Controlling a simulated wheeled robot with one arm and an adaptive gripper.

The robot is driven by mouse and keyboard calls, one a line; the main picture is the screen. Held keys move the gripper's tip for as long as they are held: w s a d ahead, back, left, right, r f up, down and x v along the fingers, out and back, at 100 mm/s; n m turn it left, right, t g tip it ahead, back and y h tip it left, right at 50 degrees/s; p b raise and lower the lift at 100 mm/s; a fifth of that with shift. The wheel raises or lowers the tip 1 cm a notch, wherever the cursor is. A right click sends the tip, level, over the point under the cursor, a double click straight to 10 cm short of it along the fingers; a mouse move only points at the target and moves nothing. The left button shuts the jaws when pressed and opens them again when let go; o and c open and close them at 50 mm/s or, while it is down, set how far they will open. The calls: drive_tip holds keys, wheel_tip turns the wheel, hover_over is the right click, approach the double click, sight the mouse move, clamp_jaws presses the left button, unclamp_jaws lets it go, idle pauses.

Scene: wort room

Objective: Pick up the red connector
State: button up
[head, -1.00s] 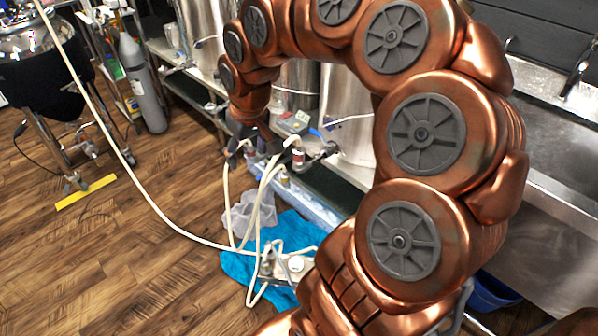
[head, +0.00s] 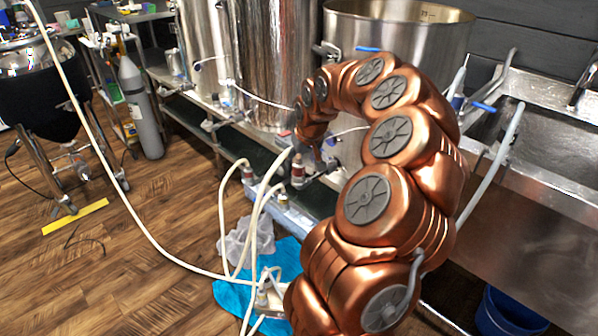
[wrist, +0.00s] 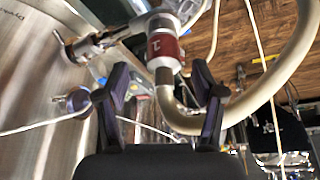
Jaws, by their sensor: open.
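The red connector (wrist: 164,48), a metal fitting with a red band marked 1, shows in the wrist view just beyond and between the fingertips. A beige hose bends away from its lower end, and a metal valve fitting is at its upper left. My gripper (wrist: 160,78) is open, with a dark finger on each side and nothing held. In the head view a red-banded fitting (head: 297,169) stands by the steel tanks, just left of my gripper (head: 318,157), which is small and partly unclear there.
Steel tanks (head: 275,60) stand behind the fittings on a low rack. Beige hoses (head: 222,215) loop down to a blue cloth (head: 232,296) on the wooden floor. A sink (head: 540,140) is on the right. Open floor lies to the left.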

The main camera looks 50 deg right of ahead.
sight(298, 164)
drive_tip(key=shift+w+b+x, duration=0.15)
drive_tip(key=shift+x, duration=1)
drive_tip(key=shift+w+b+x, duration=0.15)
drive_tip(key=shift+x, duration=1)
drive_tip(key=shift+a, duration=0.15)
clamp_jaws()
